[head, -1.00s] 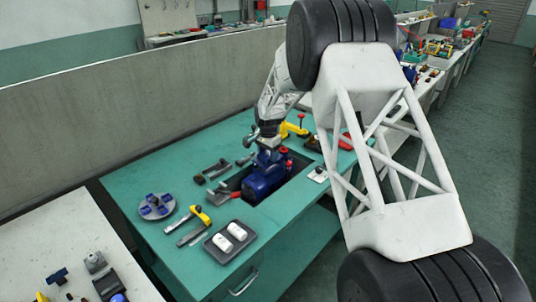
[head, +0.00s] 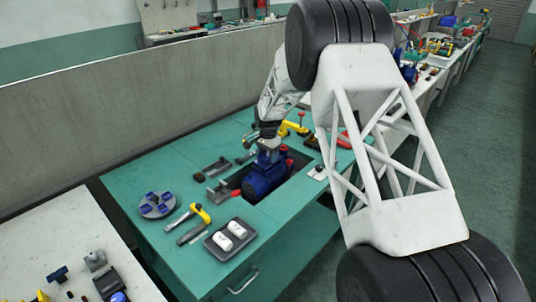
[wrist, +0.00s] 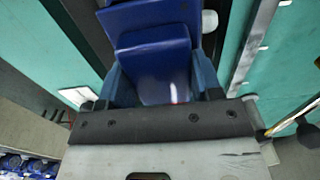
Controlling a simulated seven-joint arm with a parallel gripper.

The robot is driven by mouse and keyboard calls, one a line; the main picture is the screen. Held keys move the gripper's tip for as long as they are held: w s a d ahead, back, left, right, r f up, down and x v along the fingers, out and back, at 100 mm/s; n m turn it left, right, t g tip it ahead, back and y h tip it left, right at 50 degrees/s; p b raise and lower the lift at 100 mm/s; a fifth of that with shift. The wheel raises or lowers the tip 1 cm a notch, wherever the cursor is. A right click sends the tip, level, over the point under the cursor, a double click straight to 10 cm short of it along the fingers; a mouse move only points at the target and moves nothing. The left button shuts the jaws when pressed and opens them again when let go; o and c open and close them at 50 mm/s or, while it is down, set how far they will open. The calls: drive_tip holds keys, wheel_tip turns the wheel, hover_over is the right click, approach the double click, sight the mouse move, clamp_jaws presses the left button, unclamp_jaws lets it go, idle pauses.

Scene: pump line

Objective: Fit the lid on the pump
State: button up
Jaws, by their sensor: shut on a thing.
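The blue pump (head: 262,182) sits in a dark recess in the green bench in the head view, with red parts at its side. My gripper (head: 268,147) is right over the pump's top end and hides part of it. In the wrist view my gripper (wrist: 158,92) is shut on a blue part (wrist: 155,65), which looks like the lid. More blue surface lies behind it, and I cannot clearly tell lid from pump there. Whether the lid touches the pump is also unclear.
A dark tray with two white pieces (head: 213,247) stands at the bench front. A round grey plate with blue pieces (head: 145,211) is at the left. A yellow-handled tool (head: 202,213) and grey clamps (head: 213,170) lie nearby. Yellow and red tools lie behind the pump.

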drive_tip(key=shift+f, duration=0.55)
drive_tip(key=o, duration=1.1)
drive_tip(key=shift+r, duration=0.1)
drive_tip(key=shift+r, duration=2.85)
wheel_tip(320, 180, up, 8)
